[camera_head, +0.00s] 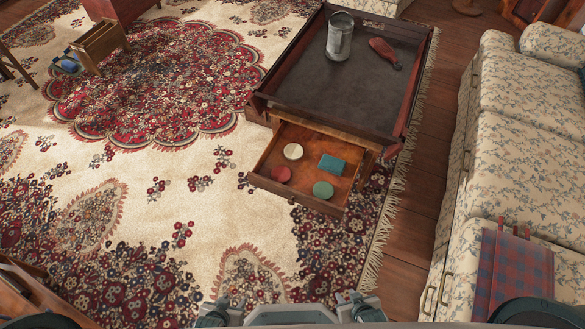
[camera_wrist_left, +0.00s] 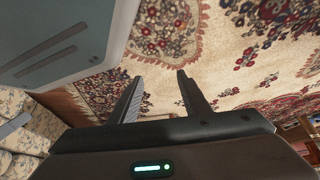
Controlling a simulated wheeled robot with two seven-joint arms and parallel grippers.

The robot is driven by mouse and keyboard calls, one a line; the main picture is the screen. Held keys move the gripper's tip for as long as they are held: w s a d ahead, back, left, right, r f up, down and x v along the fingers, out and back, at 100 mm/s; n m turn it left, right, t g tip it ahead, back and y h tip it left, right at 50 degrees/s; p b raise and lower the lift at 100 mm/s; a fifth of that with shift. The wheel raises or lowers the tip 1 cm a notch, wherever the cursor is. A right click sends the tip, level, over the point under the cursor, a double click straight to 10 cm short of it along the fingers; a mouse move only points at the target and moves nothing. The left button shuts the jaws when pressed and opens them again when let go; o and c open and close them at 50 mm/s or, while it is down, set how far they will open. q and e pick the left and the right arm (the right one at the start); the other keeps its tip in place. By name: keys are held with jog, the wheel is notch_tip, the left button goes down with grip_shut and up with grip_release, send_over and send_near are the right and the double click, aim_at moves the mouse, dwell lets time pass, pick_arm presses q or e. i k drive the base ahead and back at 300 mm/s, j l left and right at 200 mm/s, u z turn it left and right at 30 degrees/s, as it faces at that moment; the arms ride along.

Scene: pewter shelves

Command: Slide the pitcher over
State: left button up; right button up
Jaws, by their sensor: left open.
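The pitcher (camera_head: 339,36) is a worn grey metal vessel. It stands upright near the far end of the dark recessed top of a low wooden table (camera_head: 318,95), in the head view. My left gripper (camera_wrist_left: 159,76) is open and empty in the left wrist view, with rug beyond its fingers. In the head view, what look like my left gripper (camera_head: 229,305) and right gripper (camera_head: 352,301) show low at the bottom edge, far from the pitcher. The right one is too small and cut off to tell its jaws. The left wrist view does not show the pitcher.
A dark red bottle-like object (camera_head: 384,52) lies right of the pitcher. The table's raised rim surrounds both. An open drawer (camera_head: 306,180) at the near end holds several small items. A floral sofa (camera_head: 530,105) stands at the right. Open rug (camera_head: 215,215) lies left and in front.

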aim_at(341, 23)
jog(key=z, duration=0.55)
jog(key=j+z, duration=0.15)
jog(key=z, duration=0.4)
jog(key=i+j+z, duration=0.1)
jog(key=z, duration=1)
jog(key=j+z, duration=0.1)
jog(key=z, duration=1)
jog(key=k+j+z, duration=0.1)
jog(key=z, duration=1)
jog(key=k+j+z, duration=0.1)
jog(key=z, duration=0.2)
jog(key=k+z, duration=0.25)
jog(key=k+j, duration=0.1)
jog(key=k, duration=0.25)
jog(key=k+j, duration=0.1)
jog(key=k, duration=0.3)
jog(key=k+u, duration=0.45)
jog(key=k, duration=0.9)
